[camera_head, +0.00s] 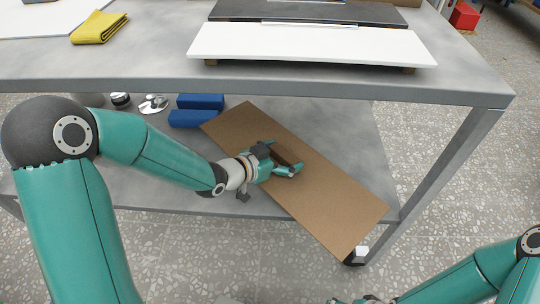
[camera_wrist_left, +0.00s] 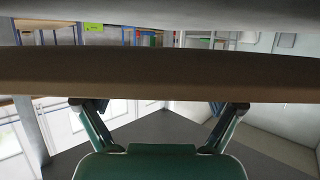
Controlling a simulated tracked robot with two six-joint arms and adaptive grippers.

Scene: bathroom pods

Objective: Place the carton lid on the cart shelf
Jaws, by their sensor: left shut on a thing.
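The carton lid (camera_head: 325,192) is a flat brown panel, lying diagonally across the cart's lower shelf (camera_head: 345,135) in the head view. Its near right corner sticks out past the shelf's front edge. I cannot tell whether it touches the shelf or is held just above it. My left gripper (camera_head: 287,170) is shut on the lid near its middle, at a dark brown raised part. In the left wrist view the lid (camera_wrist_left: 160,75) is a brown band across the picture, beyond the fingers (camera_wrist_left: 160,106).
Two blue boxes (camera_head: 198,118) sit by the lid's far left corner, with a shiny metal item (camera_head: 153,104) left of them. The cart's top (camera_head: 150,65) overhangs the shelf and carries a white panel (camera_head: 310,44) and a yellow cloth (camera_head: 99,27). A cart leg (camera_head: 435,165) stands right.

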